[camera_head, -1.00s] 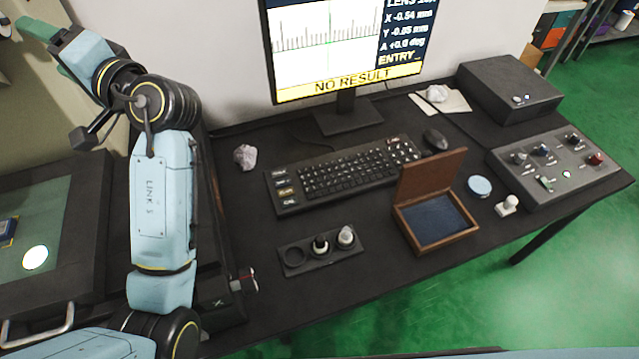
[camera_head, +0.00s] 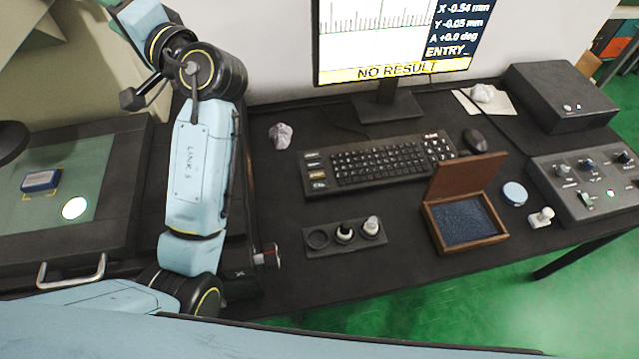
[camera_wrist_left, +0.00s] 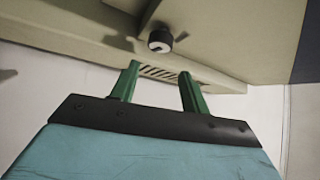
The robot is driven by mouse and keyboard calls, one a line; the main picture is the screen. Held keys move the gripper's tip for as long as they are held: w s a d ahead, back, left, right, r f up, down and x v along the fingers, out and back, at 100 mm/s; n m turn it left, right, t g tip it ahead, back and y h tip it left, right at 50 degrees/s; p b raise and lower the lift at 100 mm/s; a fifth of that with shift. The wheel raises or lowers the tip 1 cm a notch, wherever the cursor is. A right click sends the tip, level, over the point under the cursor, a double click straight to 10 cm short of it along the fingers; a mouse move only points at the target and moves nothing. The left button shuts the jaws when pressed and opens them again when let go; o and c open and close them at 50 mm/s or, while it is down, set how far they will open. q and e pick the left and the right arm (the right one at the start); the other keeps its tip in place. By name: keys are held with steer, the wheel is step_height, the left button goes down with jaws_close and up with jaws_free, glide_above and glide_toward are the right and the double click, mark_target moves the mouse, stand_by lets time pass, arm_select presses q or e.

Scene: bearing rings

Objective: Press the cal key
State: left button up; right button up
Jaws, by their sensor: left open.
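The dark keyboard (camera_head: 380,163) lies on the desk below the monitor. A column of wider keys runs down its left end, and the bottom one appears to be the cal key (camera_head: 319,185), its label small and blurred. In the left wrist view my left gripper (camera_wrist_left: 160,72) has its two green fingers apart with nothing between them. It faces a beige housing with a black knob (camera_wrist_left: 160,40), away from the keyboard. In the head view my left arm rises at the left and its gripper is out of frame. My right gripper is not in view.
The monitor (camera_head: 395,72) reads NO RESULT. A holder (camera_head: 344,237) with small pieces and an open wooden box (camera_head: 464,225) stand in front of the keyboard. A crumpled lump (camera_head: 281,136) sits to its left. A control box (camera_head: 590,185) is at the right.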

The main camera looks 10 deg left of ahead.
arm_select(q)
jaws_close()
stand_by(1.4)
